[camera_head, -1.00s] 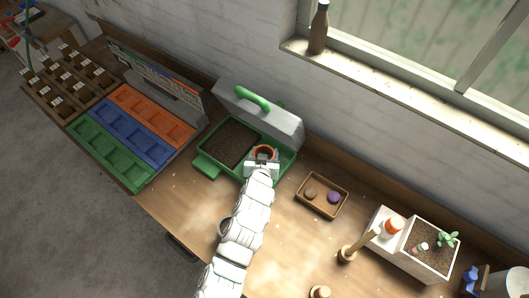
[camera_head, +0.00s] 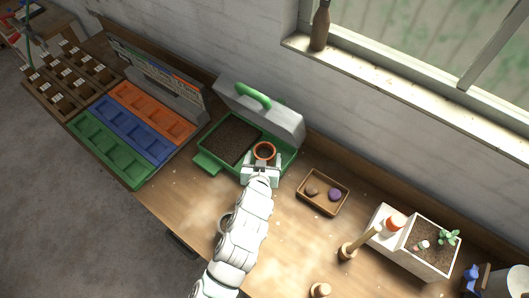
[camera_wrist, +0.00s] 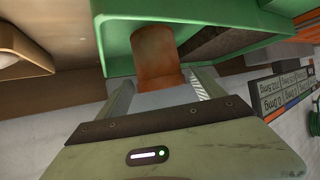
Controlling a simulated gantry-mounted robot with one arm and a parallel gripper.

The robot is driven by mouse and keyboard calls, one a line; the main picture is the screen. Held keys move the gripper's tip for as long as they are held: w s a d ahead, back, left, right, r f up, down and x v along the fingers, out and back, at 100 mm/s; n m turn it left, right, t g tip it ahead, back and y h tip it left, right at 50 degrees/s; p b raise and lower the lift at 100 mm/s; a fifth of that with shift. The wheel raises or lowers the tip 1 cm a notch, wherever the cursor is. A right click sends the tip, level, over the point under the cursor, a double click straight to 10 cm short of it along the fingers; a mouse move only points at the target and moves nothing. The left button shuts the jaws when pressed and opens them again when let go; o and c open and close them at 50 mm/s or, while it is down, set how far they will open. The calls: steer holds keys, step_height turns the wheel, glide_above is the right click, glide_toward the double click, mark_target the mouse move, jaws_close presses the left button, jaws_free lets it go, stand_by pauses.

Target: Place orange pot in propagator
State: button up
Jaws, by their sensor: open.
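The orange pot (camera_head: 264,150) stands upright in the right part of the green propagator tray (camera_head: 285,167), beside the dark soil. The propagator's grey lid (camera_head: 276,121) with its green handle is raised behind the tray. My gripper (camera_head: 262,166) is open at the near side of the pot. In the wrist view the orange pot (camera_wrist: 157,55) is just ahead of my gripper (camera_wrist: 165,88), whose fingers are spread apart. The green tray (camera_wrist: 117,38) rises around the pot there. Whether a finger still touches the pot is hard to tell.
Left of the propagator are orange, blue and green trays (camera_head: 130,134). A wooden tray (camera_head: 318,207) holding a brown and a purple item is on the right. A wooden-handled tool (camera_head: 350,250) and a white planter box (camera_head: 428,263) stand further right.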

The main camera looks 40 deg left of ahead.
steer(key=v, duration=0.6)
